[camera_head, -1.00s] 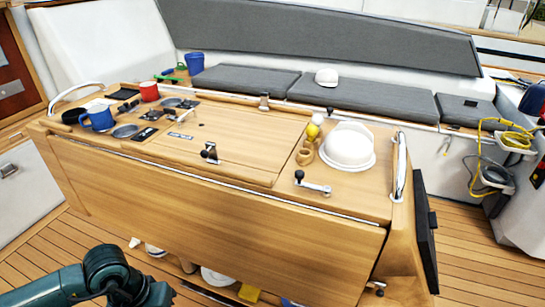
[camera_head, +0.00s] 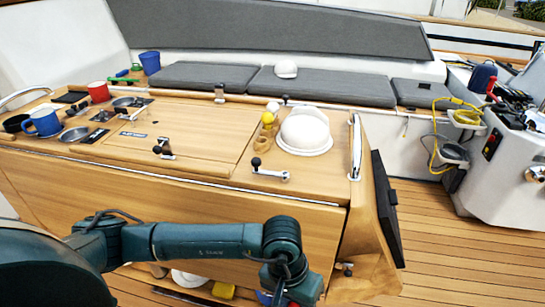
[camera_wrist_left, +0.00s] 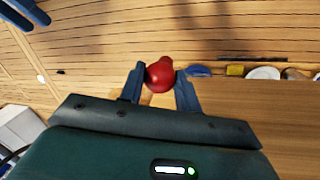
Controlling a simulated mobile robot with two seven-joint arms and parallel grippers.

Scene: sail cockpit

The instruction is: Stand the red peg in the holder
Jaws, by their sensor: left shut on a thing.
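The red peg (camera_wrist_left: 160,74) shows in the left wrist view as a rounded red knob, with the rest of it hidden. My left gripper (camera_wrist_left: 160,82) is shut on it, one blue finger on each side, over the wooden boards. In the head view my left forearm reaches in low, in front of the wooden cabinet, and its gripper and the peg are out of frame. A small wooden piece with a ring-like opening (camera_head: 263,142) on the cabinet top looks like the holder; yellow (camera_head: 267,118) and white (camera_head: 273,106) knobs stand at its far end. My right gripper is not identifiable.
A white round bowl-like thing (camera_head: 304,131) sits right beside the holder. A winch handle (camera_head: 270,170) lies in front, and a metal rail (camera_head: 355,147) stands at the cabinet's right end. Mugs and dishes are at the left. The middle of the lid (camera_head: 190,130) is mostly clear.

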